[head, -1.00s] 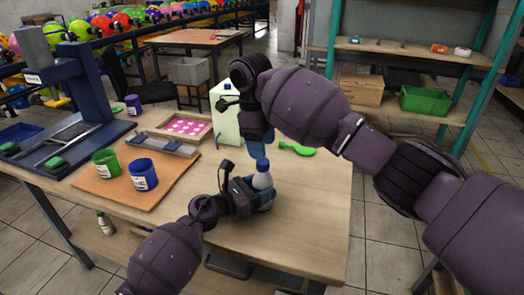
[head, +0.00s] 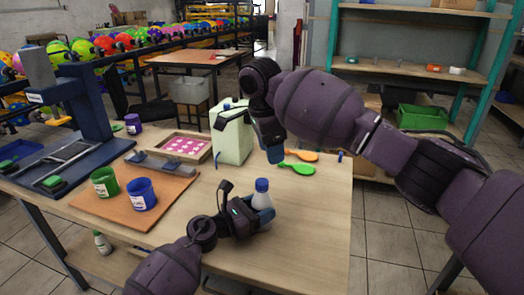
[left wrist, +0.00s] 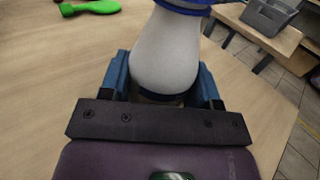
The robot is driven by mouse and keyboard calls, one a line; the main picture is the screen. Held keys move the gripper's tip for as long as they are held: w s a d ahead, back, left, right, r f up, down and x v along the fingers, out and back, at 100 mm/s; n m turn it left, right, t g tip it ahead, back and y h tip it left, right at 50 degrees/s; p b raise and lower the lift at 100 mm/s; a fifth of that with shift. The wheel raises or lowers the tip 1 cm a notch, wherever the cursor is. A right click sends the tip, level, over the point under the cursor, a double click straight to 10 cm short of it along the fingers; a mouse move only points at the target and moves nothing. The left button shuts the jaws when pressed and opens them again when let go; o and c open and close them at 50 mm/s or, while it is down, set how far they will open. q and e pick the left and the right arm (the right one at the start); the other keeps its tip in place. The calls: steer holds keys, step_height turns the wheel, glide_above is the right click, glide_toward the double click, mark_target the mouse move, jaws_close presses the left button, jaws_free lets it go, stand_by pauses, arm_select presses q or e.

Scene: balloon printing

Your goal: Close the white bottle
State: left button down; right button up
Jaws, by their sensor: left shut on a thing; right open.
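The white bottle (head: 262,197) stands upright near the right side of the wooden table with a blue cap (head: 262,185) on top. My left gripper (head: 258,214) is shut around its lower body. In the left wrist view the white body (left wrist: 166,52) sits between the two blue fingers, with a blue rim (left wrist: 187,6) at the picture's top edge. Whether the cap is fully tight cannot be told. My right gripper (head: 273,150) is open and empty, above and behind the cap, clear of it.
A pale green canister (head: 232,135) stands behind the bottle. Green (head: 296,168) and orange (head: 300,155) paddle-shaped tools lie behind right. Green (head: 105,182) and blue (head: 141,193) cups stand on a brown board at left. The table's right front is clear.

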steer(key=n, duration=1.6)
steer(key=shift+s+a+r+y, duration=0.1)
steer(key=shift+s+a+y, duration=0.2)
steer(key=shift+y, duration=0.1)
steer(key=n, duration=0.4)
steer(key=shift+s+a+n, duration=0.1)
steer(key=shift+s+n, duration=0.05)
steer(key=shift+n, duration=0.15)
steer(key=n, duration=0.4)
steer(key=shift+s+a+y, duration=0.15)
steer(key=shift+a+y, duration=0.15)
steer(key=n, duration=0.4)
steer(key=shift+a+n, duration=0.2)
steer(key=shift+n, duration=0.1)
steer(key=n, duration=0.4)
steer(key=shift+a, duration=0.15)
steer(key=shift+n, duration=0.3)
steer(key=shift+f, duration=0.2)
